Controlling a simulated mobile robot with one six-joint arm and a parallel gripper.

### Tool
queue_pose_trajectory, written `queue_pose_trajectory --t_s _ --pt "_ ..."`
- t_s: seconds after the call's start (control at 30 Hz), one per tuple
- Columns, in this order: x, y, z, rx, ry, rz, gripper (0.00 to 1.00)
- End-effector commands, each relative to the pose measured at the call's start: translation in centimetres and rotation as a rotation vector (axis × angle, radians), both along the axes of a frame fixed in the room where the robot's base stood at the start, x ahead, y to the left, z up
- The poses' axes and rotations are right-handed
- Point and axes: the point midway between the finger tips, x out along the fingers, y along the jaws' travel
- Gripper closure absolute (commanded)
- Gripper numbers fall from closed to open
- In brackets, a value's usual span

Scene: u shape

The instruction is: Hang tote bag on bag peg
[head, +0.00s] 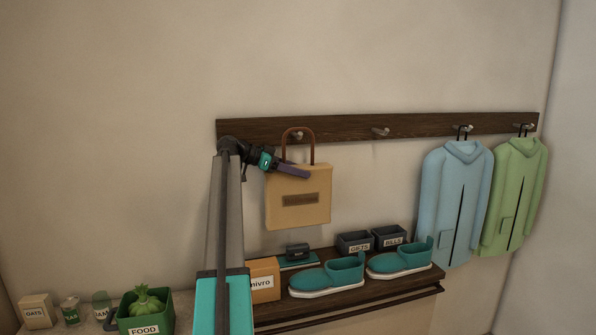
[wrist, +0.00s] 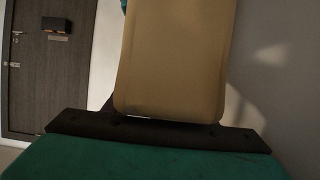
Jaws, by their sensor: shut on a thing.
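The tan tote bag (head: 299,213) hangs upright in front of the wall, with a brown label and a brown handle loop (head: 312,152) on top. A metal peg (head: 297,136) on the dark wooden rail shows inside the handle loop, just below its top. I cannot tell whether the handle rests on the peg or is only in front of it. My gripper (head: 294,171) reaches in from the left and is shut on the bag at its upper edge. In the wrist view the bag (wrist: 172,60) fills the middle, beyond the dark gripper bar; the grip itself is hidden.
The rail (head: 345,127) carries a bare peg (head: 381,132) to the right, then a blue coat (head: 452,200) and a green coat (head: 515,195). Below, a shelf (head: 370,294) holds teal shoes (head: 328,276), small bins and a box. A door (wrist: 35,80) shows in the wrist view.

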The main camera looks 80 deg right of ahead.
Motion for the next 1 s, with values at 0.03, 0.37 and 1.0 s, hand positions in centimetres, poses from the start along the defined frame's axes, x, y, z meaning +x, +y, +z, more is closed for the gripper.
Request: queue_pose_trajectory --t_s 0.03,0.37,1.0 --pt "0.3 -0.4 -0.4 0.007 0.001 0.008 1.0" --pt "0.3 -0.4 -0.5 0.008 0.001 0.01 0.28" --pt "4.8 1.7 1.6 0.001 0.0 0.017 0.28"
